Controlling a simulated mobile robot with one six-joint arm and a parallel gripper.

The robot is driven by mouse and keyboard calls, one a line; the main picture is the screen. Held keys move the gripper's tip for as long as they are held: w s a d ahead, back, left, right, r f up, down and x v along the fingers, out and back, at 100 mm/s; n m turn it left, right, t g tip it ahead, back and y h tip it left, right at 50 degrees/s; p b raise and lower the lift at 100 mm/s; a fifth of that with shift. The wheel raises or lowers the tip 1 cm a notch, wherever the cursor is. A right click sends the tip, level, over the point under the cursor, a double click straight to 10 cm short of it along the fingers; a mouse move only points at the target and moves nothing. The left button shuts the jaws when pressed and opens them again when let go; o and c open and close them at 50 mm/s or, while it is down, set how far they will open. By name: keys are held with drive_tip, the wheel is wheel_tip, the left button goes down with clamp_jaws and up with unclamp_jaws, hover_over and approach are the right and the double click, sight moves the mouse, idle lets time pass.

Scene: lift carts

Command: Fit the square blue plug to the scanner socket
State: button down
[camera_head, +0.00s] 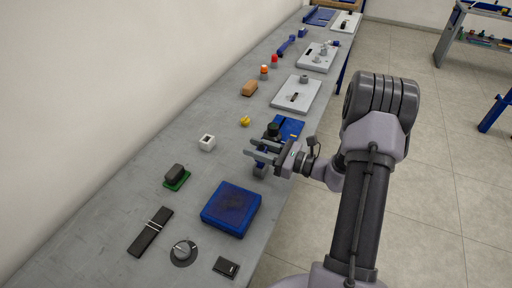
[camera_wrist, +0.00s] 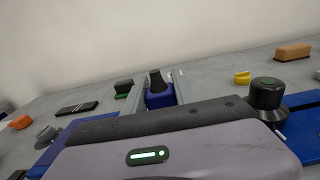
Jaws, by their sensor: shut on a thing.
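My gripper (camera_head: 262,153) is over the bench, shut on the square blue plug. In the wrist view the plug (camera_wrist: 159,98) is a blue block with a dark top, between the two grey fingers (camera_wrist: 158,90).
A blue tray (camera_head: 293,125) with a dark knob (camera_head: 273,129) lies just behind the gripper. A blue mat (camera_head: 231,191) lies in front. A dark block on a green base (camera_head: 176,177), a yellow piece (camera_head: 245,121) and a grey dial (camera_head: 182,251) stand nearby. Bench between them is clear.

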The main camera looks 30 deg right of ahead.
drive_tip(key=shift+f+b, duration=0.9)
drive_tip(key=shift+f, duration=0.3)
drive_tip(key=shift+c, duration=2.2)
unclamp_jaws()
